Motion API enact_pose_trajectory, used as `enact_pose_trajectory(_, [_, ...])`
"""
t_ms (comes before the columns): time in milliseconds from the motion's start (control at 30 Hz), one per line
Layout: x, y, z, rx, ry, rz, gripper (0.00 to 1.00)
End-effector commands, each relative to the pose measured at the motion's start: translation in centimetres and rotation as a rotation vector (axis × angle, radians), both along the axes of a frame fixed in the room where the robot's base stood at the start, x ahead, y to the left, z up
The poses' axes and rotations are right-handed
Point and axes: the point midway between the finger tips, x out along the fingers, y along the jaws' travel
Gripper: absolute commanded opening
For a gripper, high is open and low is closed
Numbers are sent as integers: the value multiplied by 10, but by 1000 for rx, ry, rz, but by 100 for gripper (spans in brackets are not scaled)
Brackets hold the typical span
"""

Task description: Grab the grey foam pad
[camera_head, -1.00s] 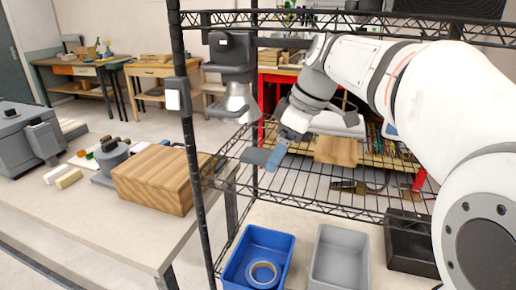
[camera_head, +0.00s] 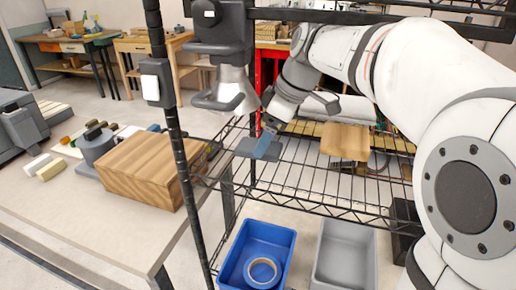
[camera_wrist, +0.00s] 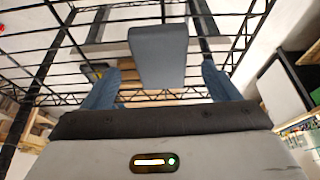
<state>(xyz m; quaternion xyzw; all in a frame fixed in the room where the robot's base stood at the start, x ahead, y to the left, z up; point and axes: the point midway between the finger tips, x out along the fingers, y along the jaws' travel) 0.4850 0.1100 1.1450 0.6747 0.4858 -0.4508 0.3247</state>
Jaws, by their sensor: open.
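The grey foam pad (camera_head: 246,148) lies on the wire shelf (camera_head: 318,208) near its left end in the head view. In the wrist view the pad (camera_wrist: 158,52) is ahead of my gripper, in line with the space between the fingers. My gripper (camera_wrist: 160,80) is open, with one blue finger on each side and nothing held. In the head view my gripper (camera_head: 267,144) is tilted down beside the pad's right end, partly overlapping it. I cannot tell if it touches the pad.
A rack post (camera_head: 174,130) stands left of the pad. A blue bin (camera_head: 285,240) with a tape roll and a grey bin (camera_head: 345,255) sit below. A wooden block (camera_head: 150,170) is on the left table.

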Motion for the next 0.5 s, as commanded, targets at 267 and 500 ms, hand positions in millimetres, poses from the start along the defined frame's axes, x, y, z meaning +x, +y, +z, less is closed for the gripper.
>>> enact_pose_trajectory(267, [3, 9, -22, 0, 1, 1, 82])
enact_pose_trajectory(500, [3, 9, -21, 0, 1, 1, 75])
